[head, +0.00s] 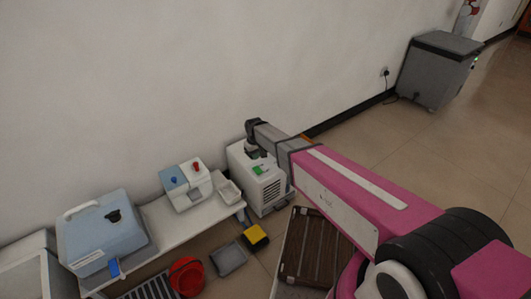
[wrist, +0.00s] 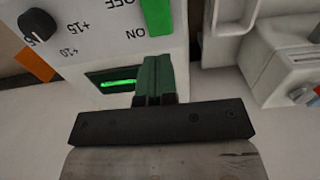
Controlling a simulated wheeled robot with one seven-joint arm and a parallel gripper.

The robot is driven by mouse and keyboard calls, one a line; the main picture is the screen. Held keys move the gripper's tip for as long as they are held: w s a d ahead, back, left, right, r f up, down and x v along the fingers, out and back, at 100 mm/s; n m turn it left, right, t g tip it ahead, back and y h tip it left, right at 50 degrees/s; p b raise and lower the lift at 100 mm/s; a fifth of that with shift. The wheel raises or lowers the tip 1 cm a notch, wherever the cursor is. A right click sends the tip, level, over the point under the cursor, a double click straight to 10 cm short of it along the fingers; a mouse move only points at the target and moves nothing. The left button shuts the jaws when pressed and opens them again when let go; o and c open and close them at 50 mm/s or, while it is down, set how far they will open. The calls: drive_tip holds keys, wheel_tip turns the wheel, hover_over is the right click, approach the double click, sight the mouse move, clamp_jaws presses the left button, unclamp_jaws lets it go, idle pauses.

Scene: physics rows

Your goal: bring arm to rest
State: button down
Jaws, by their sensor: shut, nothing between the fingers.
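My arm (head: 345,195) is pink with a grey wrist and reaches out to the left in the head view. My gripper (head: 257,154) hangs at its end, just above a white box-shaped device (head: 268,189) with a green switch and a dark vent. In the wrist view my gripper's dark fingers (wrist: 154,65) are together and empty. They stand in front of the device's face (wrist: 100,52), close to a green-lit slot (wrist: 118,83); I cannot tell whether they touch it. A black dial (wrist: 37,25) and a green switch (wrist: 157,15) marked ON and OFF show there too.
A white bench (head: 185,224) along the wall carries a blue-grey case (head: 90,240) and a small white machine (head: 187,190). A red bucket (head: 187,276), a yellow-topped box (head: 255,237) and a brown slatted rack (head: 318,245) are lower down. Open floor lies right, before a grey cabinet (head: 436,72).

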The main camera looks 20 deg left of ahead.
drive_tip(key=d+r+m, duration=0.2)
drive_tip(key=d+r, duration=0.1)
drive_tip(key=d, duration=1)
drive_tip(key=d+r+m, duration=0.3)
drive_tip(key=d+r, duration=0.1)
drive_tip(key=d, duration=0.8)
drive_tip(key=s+d+r+m, duration=0.1)
drive_tip(key=s+d+r, duration=0.1)
drive_tip(key=d, duration=0.5)
drive_tip(key=s+d+r+m, duration=0.2)
drive_tip(key=s+d, duration=0.2)
drive_tip(key=d, duration=0.4)
drive_tip(key=s+d+r+m, duration=0.2)
drive_tip(key=s+d, duration=0.1)
drive_tip(key=d, duration=0.5)
drive_tip(key=shift+s+d+r, duration=0.15)
drive_tip(key=shift+s+r, duration=0.1)
drive_tip(key=shift+s, duration=0.1)
drive_tip(key=w+a+f+m, duration=0.2)
drive_tip(key=w+a, duration=0.3)
drive_tip(key=a, duration=0.6)
drive_tip(key=w+a+f+m, duration=0.2)
drive_tip(key=w+a, duration=0.3)
drive_tip(key=a, duration=0.7)
drive_tip(key=a+f+m, duration=0.2)
drive_tip(key=a+m, duration=0.2)
drive_tip(key=a, duration=2.1)
